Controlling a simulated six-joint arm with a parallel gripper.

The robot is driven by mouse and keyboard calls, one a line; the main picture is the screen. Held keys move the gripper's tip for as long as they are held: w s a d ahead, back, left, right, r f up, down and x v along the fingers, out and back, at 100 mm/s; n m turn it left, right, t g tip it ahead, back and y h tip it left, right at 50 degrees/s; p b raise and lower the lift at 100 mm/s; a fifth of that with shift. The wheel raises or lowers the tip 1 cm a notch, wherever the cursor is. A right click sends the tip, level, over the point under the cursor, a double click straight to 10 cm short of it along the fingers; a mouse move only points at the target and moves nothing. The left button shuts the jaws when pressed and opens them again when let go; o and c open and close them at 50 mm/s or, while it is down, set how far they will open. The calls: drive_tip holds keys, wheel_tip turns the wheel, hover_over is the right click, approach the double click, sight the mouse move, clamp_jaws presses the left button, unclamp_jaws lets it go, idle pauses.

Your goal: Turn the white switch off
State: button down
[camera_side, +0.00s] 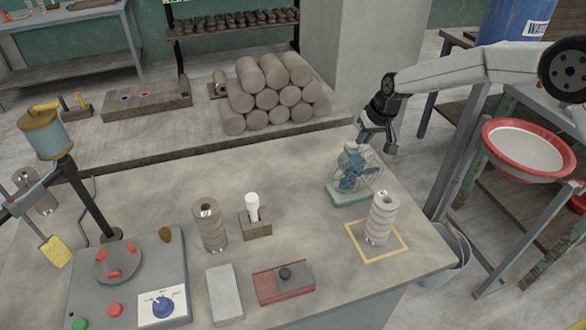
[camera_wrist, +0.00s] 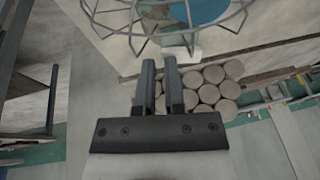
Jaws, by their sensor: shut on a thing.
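A small teal desk fan (camera_side: 352,186) with a wire cage stands at the right part of the table. A small white piece (camera_side: 350,147) shows at the top of the fan; I take it for the white switch. In the wrist view the white switch (camera_wrist: 188,52) lies at the fingertips, beside the cage wires. My gripper (camera_side: 366,143) comes down from the right to the upper side of the fan. In the wrist view my gripper (camera_wrist: 158,62) has its fingers close together, shut on the white switch, whose gripped part is mostly hidden.
A second stack (camera_side: 208,228), a wooden block (camera_side: 257,230) with a white-topped tool, and a control box (camera_side: 130,285) stand left. Clay cylinders (camera_side: 268,97) are piled behind.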

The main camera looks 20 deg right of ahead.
drive_tip(key=shift+s+f, duration=0.15)
drive_tip(key=shift+f, duration=0.4)
drive_tip(key=shift+a+r, duration=0.2)
drive_tip(key=shift+a, duration=0.55)
drive_tip(key=shift+r, duration=0.1)
drive_tip(key=shift+d+r, duration=0.15)
drive_tip(key=shift+r, duration=0.45)
drive_tip(key=r, duration=0.1)
drive_tip(key=d+r, duration=0.1)
drive_tip(key=r, duration=0.1)
drive_tip(key=shift+w+d+r, duration=0.2)
drive_tip(key=shift+r, duration=0.05)
drive_tip(key=d+v, duration=0.1)
drive_tip(key=v, duration=0.8)
drive_tip(key=shift+d+r, duration=0.25)
drive_tip(key=shift+d, duration=0.2)
drive_tip(key=shift+s, duration=0.2)
